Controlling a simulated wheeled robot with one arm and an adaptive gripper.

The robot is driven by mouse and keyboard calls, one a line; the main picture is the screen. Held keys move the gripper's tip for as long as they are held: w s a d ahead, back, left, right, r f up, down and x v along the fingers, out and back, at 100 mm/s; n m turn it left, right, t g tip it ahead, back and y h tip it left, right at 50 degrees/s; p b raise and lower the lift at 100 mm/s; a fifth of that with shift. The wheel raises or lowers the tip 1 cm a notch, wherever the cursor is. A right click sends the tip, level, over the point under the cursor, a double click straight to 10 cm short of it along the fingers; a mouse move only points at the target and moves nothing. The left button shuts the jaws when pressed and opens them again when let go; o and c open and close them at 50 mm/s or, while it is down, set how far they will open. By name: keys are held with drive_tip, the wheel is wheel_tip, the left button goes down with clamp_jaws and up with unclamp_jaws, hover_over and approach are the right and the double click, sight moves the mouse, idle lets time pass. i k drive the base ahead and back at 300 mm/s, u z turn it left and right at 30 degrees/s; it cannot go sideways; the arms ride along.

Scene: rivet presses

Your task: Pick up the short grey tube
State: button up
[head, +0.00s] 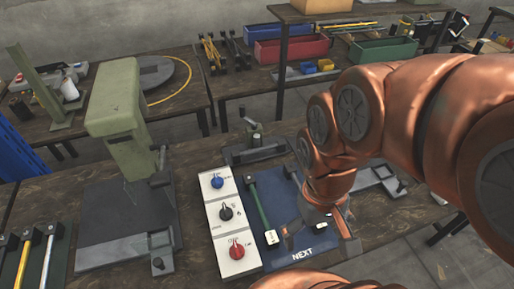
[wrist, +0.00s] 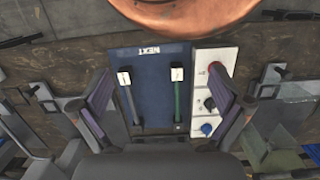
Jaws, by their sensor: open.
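The short grey tube (wrist: 131,104) lies on a blue mat (wrist: 152,82) marked NEXT, its block-shaped end with a white label towards the lettering. In the head view my arm and gripper hide most of it; a white-labelled block (head: 327,240) shows below the gripper. A green tube (wrist: 177,100) with a similar labelled block lies beside it on the mat, and also shows in the head view (head: 261,212). My gripper (wrist: 161,92) is open and empty above the mat, its fingers spread on either side of both tubes.
A white control panel (head: 227,215) with blue, black and red knobs stands against the mat's left side. A green press (head: 118,105) stands further left. Several tools with coloured handles (head: 24,258) lie at far left. Red (head: 290,48) and green bins stand on the back table.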

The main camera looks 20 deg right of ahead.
sight(281, 146)
drive_tip(key=z, duration=0.35)
drive_tip(key=k, duration=1.15)
drive_tip(key=u, duration=1.1)
drive_tip(key=i, duration=0.95)
